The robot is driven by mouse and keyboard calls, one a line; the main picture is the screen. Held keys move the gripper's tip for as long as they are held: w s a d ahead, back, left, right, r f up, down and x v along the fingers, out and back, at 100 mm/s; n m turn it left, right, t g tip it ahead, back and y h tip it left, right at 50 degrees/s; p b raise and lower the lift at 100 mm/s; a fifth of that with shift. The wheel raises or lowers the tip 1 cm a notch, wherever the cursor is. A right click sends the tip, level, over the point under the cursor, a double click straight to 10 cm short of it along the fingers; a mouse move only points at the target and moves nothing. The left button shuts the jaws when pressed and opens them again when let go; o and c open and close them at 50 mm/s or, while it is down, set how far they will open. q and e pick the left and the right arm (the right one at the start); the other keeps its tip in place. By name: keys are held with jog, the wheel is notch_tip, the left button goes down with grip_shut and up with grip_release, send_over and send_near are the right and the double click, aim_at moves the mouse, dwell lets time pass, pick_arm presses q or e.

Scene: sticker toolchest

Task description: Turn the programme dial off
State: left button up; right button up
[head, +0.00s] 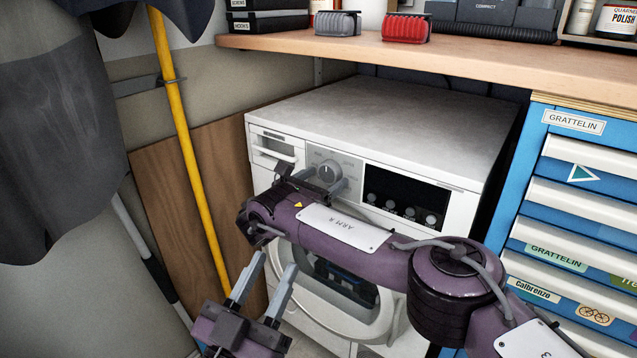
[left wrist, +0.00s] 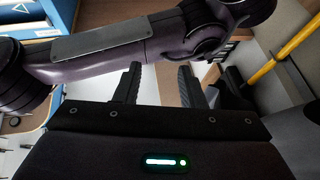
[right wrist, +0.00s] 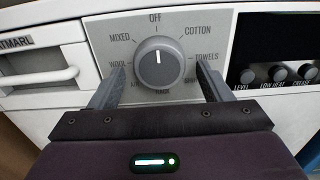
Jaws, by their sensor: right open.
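The programme dial (head: 328,170) is a round grey knob on the panel of a white machine (head: 400,120). In the right wrist view the dial (right wrist: 160,64) has a white mark pointing straight up at the OFF label. My right gripper (right wrist: 159,76) is open, its fingers to the left and right of the dial's lower part; contact is not visible. It also shows in the head view (head: 322,182) at the panel. My left gripper (head: 275,263) is open and empty, low in front of the machine. It also shows in the left wrist view (left wrist: 158,74).
A wooden shelf (head: 440,62) overhangs the machine. A blue drawer chest (head: 525,190) stands on the right. A yellow pole (head: 185,140) and dark cloth (head: 60,130) are on the left. My right arm crosses in front of the machine's round door (head: 320,305).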

jog(key=shift+s+a, duration=0.15)
pick_arm(q)
notch_tip(320, 180, down, 14)
jog(key=d+g+y+p, duration=0.1)
jog(key=g+y+p, duration=0.1)
jog(key=g, duration=0.5)
pick_arm(e)
jog(key=v, duration=0.7)
jog(key=shift+s, duration=0.15)
pick_arm(q)
jog(key=shift+s+f, duration=0.1)
pick_arm(e)
jog(key=shift+a, duration=0.1)
